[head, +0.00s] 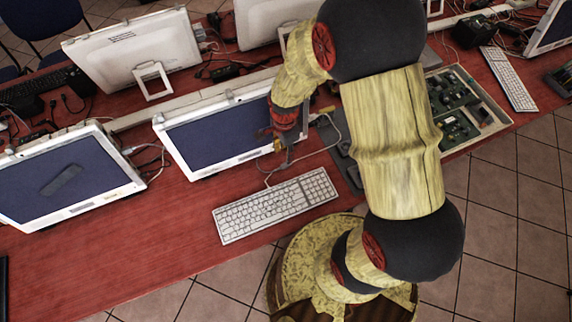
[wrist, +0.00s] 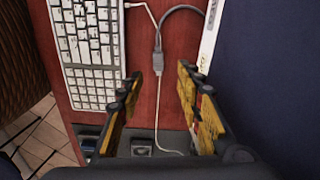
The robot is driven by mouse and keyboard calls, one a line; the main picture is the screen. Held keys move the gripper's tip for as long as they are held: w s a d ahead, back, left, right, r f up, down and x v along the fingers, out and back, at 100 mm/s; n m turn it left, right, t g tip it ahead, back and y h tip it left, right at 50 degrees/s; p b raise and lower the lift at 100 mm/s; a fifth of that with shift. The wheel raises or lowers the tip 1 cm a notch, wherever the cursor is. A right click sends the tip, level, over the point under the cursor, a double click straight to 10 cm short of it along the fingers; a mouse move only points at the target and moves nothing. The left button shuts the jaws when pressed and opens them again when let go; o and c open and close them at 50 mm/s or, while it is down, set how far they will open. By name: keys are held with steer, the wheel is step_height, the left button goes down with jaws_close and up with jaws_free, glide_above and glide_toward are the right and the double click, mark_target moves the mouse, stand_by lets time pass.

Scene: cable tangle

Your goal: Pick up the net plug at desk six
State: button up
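A grey plug (wrist: 158,62) lies on the red desk (wrist: 175,95) in the wrist view, with a thicker grey cable leading from its far end and a thin white cable (wrist: 157,115) on its near side. I take it as the net plug, but no desk number shows. My gripper (wrist: 160,82) is open, with its two yellow-and-black fingers on either side of the plug's line and nothing between them that it grips. In the head view my gripper (head: 283,160) points down in front of a white-framed monitor (head: 220,130); the plug is hidden there.
A white keyboard (head: 277,205) lies close by, left of the fingers in the wrist view. The monitor edge stands close on the right. A tray of green circuit boards (head: 462,112) lies further right. The desk is bare at the front left.

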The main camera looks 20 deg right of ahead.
mark_target(284, 165)
step_height(284, 165, down, 8)
steer(key=shift+s+a+r+b, duration=0.15)
steer(key=shift+r+b, duration=0.05)
steer(key=shift+b, duration=1)
steer(key=shift+r, duration=0.1)
steer(key=shift+c, duration=0.2)
jaws_close()
